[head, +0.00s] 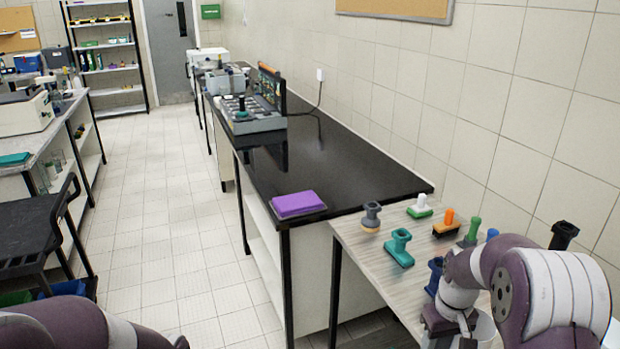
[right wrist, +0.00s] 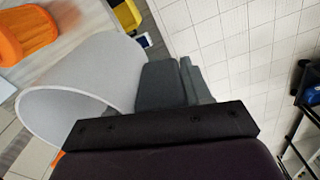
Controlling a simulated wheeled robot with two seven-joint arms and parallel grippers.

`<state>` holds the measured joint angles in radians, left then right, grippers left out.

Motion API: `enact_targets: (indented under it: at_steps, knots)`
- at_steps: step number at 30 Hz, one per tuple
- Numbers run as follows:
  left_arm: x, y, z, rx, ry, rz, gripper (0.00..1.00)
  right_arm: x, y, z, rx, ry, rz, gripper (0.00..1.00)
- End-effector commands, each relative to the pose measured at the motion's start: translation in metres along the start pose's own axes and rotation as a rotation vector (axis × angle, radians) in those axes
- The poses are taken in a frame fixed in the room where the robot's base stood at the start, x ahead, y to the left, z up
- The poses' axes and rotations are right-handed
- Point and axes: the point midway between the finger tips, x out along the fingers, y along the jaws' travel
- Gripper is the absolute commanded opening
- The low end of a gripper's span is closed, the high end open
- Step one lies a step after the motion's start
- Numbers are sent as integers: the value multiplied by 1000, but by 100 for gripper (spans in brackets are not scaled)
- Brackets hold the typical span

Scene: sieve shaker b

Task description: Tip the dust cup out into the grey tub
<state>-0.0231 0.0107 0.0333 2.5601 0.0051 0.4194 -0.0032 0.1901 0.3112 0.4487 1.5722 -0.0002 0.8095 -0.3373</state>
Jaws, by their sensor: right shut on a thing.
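In the right wrist view a light grey-white, open-mouthed cup (right wrist: 95,75) lies tilted on its side, with its round mouth facing the lower left. I take it for the dust cup. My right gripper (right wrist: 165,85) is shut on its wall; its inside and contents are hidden. In the head view, a pale rounded surface (head: 485,328) shows below my right wrist, partly covered by the arm; I cannot tell whether it is the cup. I cannot make out the grey tub for sure. My left gripper is out of view; only its arm shows at the lower left.
A wood-look table (head: 365,235) holds several brushes and stamp-like tools, including a teal one (head: 398,248). A black bench (head: 340,165) adjoins it, with a purple block (head: 298,204) near its front edge.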

Motion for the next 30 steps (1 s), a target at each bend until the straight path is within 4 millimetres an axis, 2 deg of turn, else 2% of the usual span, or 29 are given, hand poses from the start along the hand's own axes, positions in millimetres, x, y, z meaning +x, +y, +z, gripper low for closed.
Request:
enact_targets:
  at_steps: [6, 12, 15, 19, 30]
  knots:
    - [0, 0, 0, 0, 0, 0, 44, 50, -24, -15, 184, -5, -1, 4]
    - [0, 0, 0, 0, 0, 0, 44, 96, -57, -10, 194, -4, 0, 4]
    - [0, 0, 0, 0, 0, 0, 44, 110, -70, -4, 168, -2, 0, 4]
    - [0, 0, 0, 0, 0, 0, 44, 115, -77, -2, 149, 1, 0, 4]
    - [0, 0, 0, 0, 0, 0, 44, 115, -77, -1, 148, 0, 0, 4]
